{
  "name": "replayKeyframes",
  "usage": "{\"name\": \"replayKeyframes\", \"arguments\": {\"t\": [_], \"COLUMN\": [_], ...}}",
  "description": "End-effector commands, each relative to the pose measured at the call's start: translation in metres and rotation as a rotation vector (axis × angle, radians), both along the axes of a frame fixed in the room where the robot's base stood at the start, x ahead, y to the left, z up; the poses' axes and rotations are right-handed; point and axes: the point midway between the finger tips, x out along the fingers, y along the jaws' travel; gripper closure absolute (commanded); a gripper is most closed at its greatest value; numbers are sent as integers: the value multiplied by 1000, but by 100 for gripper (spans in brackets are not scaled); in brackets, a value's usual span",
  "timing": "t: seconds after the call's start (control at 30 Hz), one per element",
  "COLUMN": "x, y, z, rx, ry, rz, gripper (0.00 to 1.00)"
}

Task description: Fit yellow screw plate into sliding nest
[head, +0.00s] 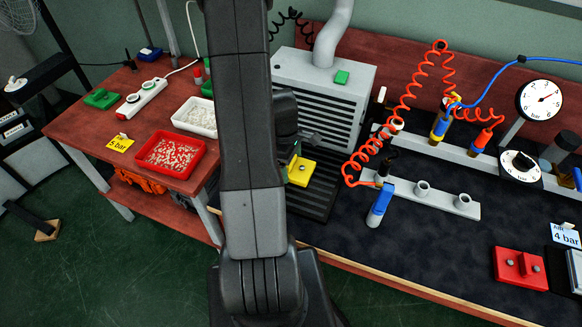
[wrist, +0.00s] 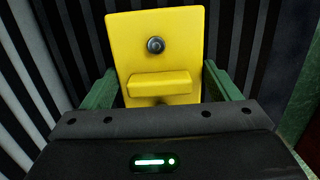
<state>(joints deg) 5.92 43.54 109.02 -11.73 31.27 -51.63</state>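The yellow screw plate (head: 302,173) lies on a black ribbed surface in front of a grey louvred box. The wrist view shows the yellow plate (wrist: 180,55) with one round screw head and a raised yellow bar below it. My gripper (wrist: 161,75) has its two green fingers apart, one on each side of the plate's near end. Narrow gaps seem to show beside the raised bar, so the fingers look open around it. In the head view my arm hides most of the gripper. I cannot make out the sliding nest for certain.
The grey louvred box (head: 322,90) stands close behind the plate. Red coiled hoses and a grey fitting rail (head: 432,196) are to the right. A red plate (head: 520,268) lies at far right. A red tray (head: 170,156) stands left.

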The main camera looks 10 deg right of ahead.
Motion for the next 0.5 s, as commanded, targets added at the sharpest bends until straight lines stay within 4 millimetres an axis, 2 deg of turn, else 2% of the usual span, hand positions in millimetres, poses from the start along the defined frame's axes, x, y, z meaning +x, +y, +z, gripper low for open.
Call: {"name": "replayKeyframes", "arguments": {"t": [0.03, 0.17, 0.37, 0.5], "x": [0, 0, 0, 1], "y": [0, 0, 0, 0], "z": [0, 0, 1, 10], "rx": [0, -1, -1, -1], "ry": [0, -1, -1, -4], "rz": [0, 0, 0, 0], "gripper": [28, 52, 52, 52]}}
